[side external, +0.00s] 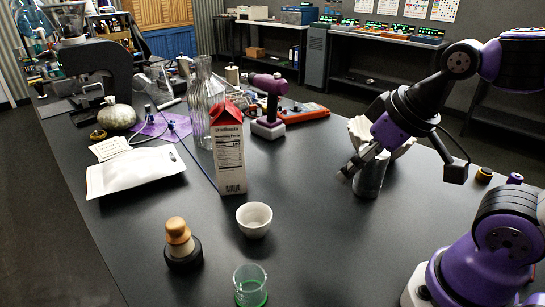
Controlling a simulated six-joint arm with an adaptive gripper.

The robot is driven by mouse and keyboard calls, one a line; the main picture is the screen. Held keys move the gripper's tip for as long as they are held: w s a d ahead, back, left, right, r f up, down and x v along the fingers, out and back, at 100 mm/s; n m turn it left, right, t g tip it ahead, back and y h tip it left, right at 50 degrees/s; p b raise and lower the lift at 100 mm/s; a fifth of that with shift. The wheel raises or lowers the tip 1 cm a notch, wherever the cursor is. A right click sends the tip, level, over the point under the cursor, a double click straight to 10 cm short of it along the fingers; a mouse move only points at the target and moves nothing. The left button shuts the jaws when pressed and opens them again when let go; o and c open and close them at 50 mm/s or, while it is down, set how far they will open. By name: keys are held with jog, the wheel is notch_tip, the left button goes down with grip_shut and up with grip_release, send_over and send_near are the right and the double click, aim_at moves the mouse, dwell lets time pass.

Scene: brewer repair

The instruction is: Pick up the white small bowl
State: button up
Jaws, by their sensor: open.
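The small white bowl (254,220) stands upright on the dark table, near the middle front of the view. It looks empty. My gripper (346,176) is open, to the right of the bowl and farther back, well apart from it. Its fingers point down and left, beside a metal cup (370,176) that is partly hidden by my arm. I cannot tell whether the fingers touch the cup.
A milk carton (230,158) stands just behind the bowl, with a glass bottle (203,100) behind it. A wooden-topped tamper (182,243) and a glass with green liquid (250,285) are in front. A white pouch (135,172) lies left.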

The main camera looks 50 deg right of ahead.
jog(key=shift+o, duration=0.7)
jog(key=m+g, duration=0.2)
jog(key=g, duration=0.2)
send_over(254, 216)
jog(key=s+a, duration=0.2)
jog(key=f, duration=0.9)
jog(key=shift+s+d+f, duration=0.1)
jog(key=shift+d+f, duration=0.1)
jog(key=shift+f, duration=0.15)
notch_tip(254, 216, down, 6)
jog(key=shift+f, duration=0.1)
jog(key=c, duration=1)
